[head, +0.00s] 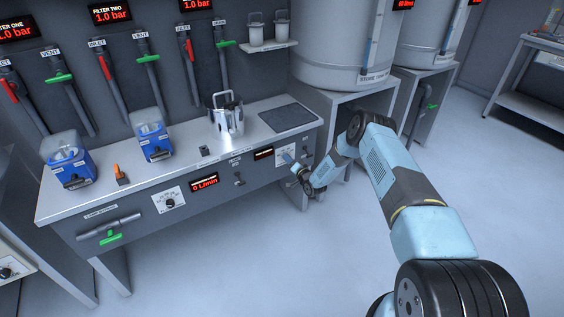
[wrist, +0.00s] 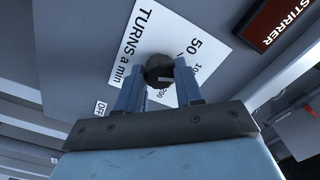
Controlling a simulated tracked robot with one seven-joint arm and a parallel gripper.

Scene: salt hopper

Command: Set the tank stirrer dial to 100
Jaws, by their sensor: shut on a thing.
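The stirrer dial (wrist: 159,69) is a small dark knob on a white scale plate (wrist: 180,28). The plate reads "TURNS a min", with marks 50, 100 and 200 partly visible and an "OFF" label near the left finger. My gripper (wrist: 160,80) is shut on the dial, one blue finger on each side of it.
A display (head: 264,153) sits left of the plate and looks dark or unreadable. Another dial (head: 169,202) with a "0 L/min" display (head: 204,183) is further left. A metal jug (head: 228,118) stands on the bench above. The floor in front is clear.

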